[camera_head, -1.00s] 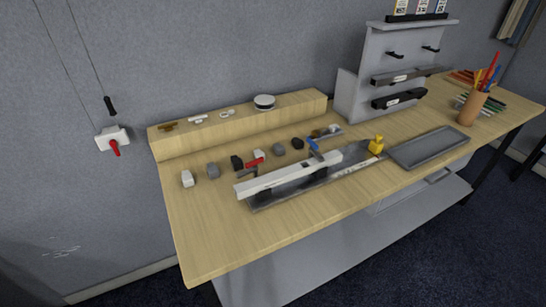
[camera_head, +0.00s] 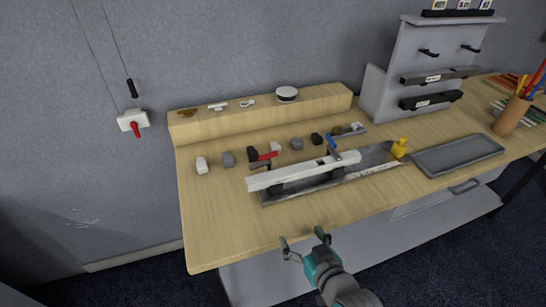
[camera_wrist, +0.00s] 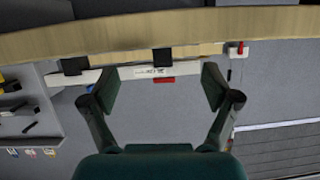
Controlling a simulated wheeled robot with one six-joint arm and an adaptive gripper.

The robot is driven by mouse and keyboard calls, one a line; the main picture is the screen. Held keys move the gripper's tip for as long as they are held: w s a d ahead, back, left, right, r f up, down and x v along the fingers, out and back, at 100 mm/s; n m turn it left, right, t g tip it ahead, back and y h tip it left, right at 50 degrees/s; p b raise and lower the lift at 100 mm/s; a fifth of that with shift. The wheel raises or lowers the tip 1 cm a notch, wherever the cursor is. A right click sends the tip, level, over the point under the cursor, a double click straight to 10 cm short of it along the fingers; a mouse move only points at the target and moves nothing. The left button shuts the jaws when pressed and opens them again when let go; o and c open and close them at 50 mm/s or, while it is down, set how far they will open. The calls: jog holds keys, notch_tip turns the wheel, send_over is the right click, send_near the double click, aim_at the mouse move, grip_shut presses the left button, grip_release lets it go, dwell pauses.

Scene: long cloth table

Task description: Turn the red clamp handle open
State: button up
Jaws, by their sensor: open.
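The red clamp handle (camera_head: 268,155) lies on the table near the left end of a long white bar (camera_head: 295,175). A blue clamp handle (camera_head: 332,144) stands tilted up near the bar's right part. My gripper (camera_head: 303,240) is open and empty in front of the table's front edge, nearer to me than the bar and apart from both handles. In the wrist view, a red piece that looks like the red handle (camera_wrist: 163,79) shows beside the white bar, between my two open fingers (camera_wrist: 157,92) but farther off.
Several small grey, black and white blocks (camera_head: 227,159) lie behind the bar. A grey tray (camera_head: 455,154) and a yellow piece (camera_head: 399,148) are to the right. A wall switch (camera_head: 133,122) with a red lever is at the left. The table's left front (camera_head: 215,235) is clear.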

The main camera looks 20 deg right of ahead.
jog(key=n+y, duration=0.1)
jog(key=n, duration=0.1)
send_near(269, 156)
jog(key=shift+g, duration=0.3)
jog(key=x, duration=0.8)
jog(key=shift+w+d+r, duration=0.1)
jog(key=shift+w+r, duration=0.15)
jog(key=shift+m, duration=0.3)
jog(key=c, duration=1.2)
